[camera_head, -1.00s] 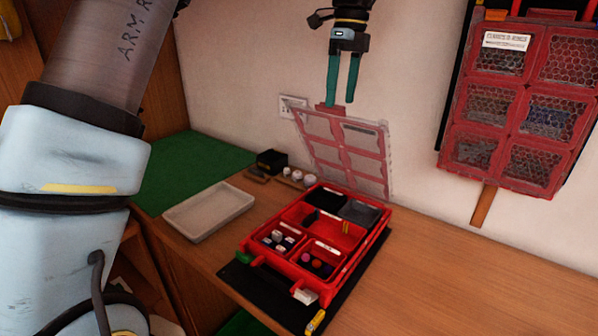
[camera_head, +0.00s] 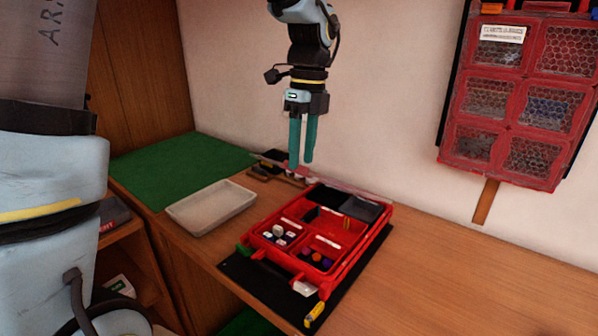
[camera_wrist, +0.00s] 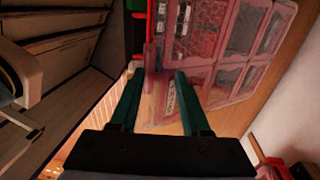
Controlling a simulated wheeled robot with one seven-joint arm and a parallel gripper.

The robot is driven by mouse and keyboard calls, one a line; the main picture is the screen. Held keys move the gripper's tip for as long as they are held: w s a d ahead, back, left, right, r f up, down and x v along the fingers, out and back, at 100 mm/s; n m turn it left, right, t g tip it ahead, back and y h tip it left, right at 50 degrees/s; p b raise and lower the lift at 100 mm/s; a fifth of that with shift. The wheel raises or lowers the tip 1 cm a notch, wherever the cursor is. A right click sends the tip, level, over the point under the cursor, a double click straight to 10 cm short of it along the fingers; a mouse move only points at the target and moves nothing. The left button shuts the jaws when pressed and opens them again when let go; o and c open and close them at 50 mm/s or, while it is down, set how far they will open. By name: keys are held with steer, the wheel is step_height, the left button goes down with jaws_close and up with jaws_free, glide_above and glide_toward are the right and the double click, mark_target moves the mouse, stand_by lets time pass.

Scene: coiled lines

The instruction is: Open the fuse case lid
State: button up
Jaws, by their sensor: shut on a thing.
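The fuse case (camera_head: 345,262) is a red box on a dark mat, with its compartments uncovered. Its lid (camera_head: 350,190) has a red frame and clear panes. In the head view it is a thin, strongly foreshortened strip behind the case's back rim. In the wrist view the lid (camera_wrist: 225,70) fills the upper right, with its panes showing. My gripper (camera_head: 301,162) points down at the lid's far left part. In the wrist view its green fingers (camera_wrist: 157,80) are around a red tab at the lid's edge; the exact contact is partly hidden.
A pale empty tray (camera_head: 212,207) lies left of the case. A green mat (camera_head: 175,165) covers the back left. Small items lie behind the case near the wall. A red-framed panel case (camera_head: 515,100) hangs on the wall at right. The table's right side is clear.

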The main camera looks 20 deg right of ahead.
steer(key=shift+s+a+f, duration=0.25)
steer(key=shift+a+f, duration=0.3)
steer(key=shift+f, duration=0.25)
steer(key=shift+w+d+r+p, duration=0.1)
steer(key=shift+d+r+p, duration=0.1)
steer(key=shift+r+p, duration=0.3)
steer(key=shift+w+d+r+p, duration=0.1)
steer(key=shift+d+r+p, duration=0.1)
steer(key=shift+r+p, duration=0.2)
steer(key=shift+w+d+r+p, duration=0.2)
steer(key=shift+d+r+p, duration=0.15)
steer(key=shift+r+p, duration=0.3)
steer(key=shift+w+d+r+p, duration=0.2)
steer(key=shift+d+r+p, duration=0.2)
steer(key=shift+r, duration=0.4)
steer(key=w+d+r, duration=0.1)
steer(key=d+r, duration=0.2)
steer(key=r, duration=0.3)
steer(key=shift+w, duration=0.35)
